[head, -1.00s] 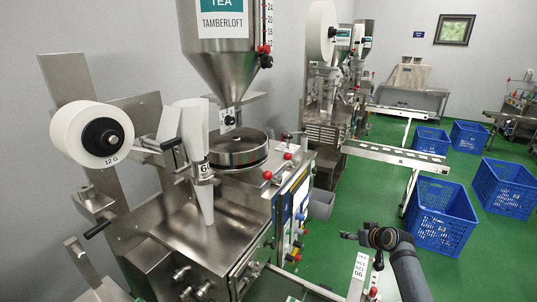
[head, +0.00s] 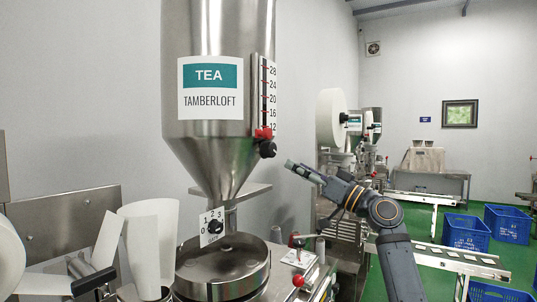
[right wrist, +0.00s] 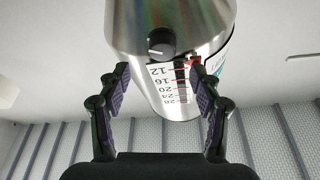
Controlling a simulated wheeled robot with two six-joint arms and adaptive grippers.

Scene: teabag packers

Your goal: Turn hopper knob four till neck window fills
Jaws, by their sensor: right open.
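The steel tea hopper (head: 212,150) carries a TEA TAMBERLOFT label. A black knob (head: 267,149) sticks out at the lower end of its numbered scale (head: 269,95), beside a red marker (head: 264,133). In the right wrist view this knob (right wrist: 161,42) and the scale (right wrist: 173,83) show between and beyond the fingers. A second small black knob (head: 216,227) sits on a numbered plate at the hopper neck. My right gripper (head: 291,166) is open and empty, right of the hopper cone, slightly below the scale knob and apart from it. My left gripper is out of view.
A round steel drum (head: 222,268) sits under the neck. A red-ball lever (head: 298,281) stands at the machine's right. Blue crates (head: 466,232) stand on the green floor at the right.

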